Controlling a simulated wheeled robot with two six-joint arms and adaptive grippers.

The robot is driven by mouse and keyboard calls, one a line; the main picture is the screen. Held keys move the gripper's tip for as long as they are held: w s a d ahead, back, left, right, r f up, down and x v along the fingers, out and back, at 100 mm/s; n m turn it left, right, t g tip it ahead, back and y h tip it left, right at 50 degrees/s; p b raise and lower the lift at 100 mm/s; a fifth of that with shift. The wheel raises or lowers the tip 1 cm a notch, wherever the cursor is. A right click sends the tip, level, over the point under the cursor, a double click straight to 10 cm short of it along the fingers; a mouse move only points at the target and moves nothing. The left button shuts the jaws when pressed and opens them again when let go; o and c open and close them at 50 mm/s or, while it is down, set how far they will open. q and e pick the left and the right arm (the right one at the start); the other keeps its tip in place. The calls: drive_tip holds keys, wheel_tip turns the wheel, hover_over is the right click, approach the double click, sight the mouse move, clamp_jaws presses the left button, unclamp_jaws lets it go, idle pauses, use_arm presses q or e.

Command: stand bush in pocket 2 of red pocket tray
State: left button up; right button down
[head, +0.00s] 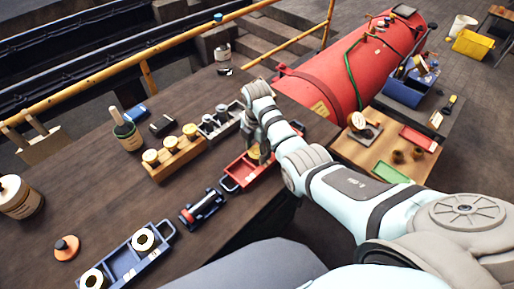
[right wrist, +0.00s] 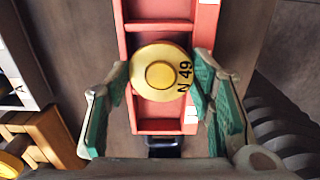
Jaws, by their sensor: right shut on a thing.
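The bush (right wrist: 160,75) is a round brass piece with a raised centre, marked "N 49" on its top flange. My right gripper (right wrist: 162,88) is shut on it, one green-padded finger at each side. The red pocket tray (right wrist: 163,25) lies below, with several pockets in a row; the bush covers the part between the middle and near pockets. In the head view, the gripper (head: 259,149) is over the red tray (head: 238,181) and partly hides it. I cannot tell whether the bush touches the tray. My left gripper is out of view.
A wooden block (head: 178,160) with several brass-topped pieces and a grey tray (head: 207,131) stand left of the red tray. A dark clamp-like object (head: 202,209) lies in front. A blue tray (head: 112,268) holds two ring-shaped pieces. A red boiler (head: 345,70) stands behind.

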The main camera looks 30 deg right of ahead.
drive_tip(key=shift+w+f, duration=0.2)
drive_tip(key=shift+f, duration=0.1)
drive_tip(key=c, duration=1)
unclamp_jaws()
drive_tip(key=shift+w+f, duration=0.1)
drive_tip(key=shift+c, duration=0.2)
drive_tip(key=o, duration=0.4)
drive_tip(key=shift+c, duration=0.2)
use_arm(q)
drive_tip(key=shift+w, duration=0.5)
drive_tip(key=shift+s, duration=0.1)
use_arm(e)
drive_tip(key=shift+s, duration=0.2)
drive_tip(key=shift+r, duration=0.45)
use_arm(q)
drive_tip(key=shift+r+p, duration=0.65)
drive_tip(key=shift+p, duration=0.05)
use_arm(e)
wheel_tip(320, 180, up, 7)
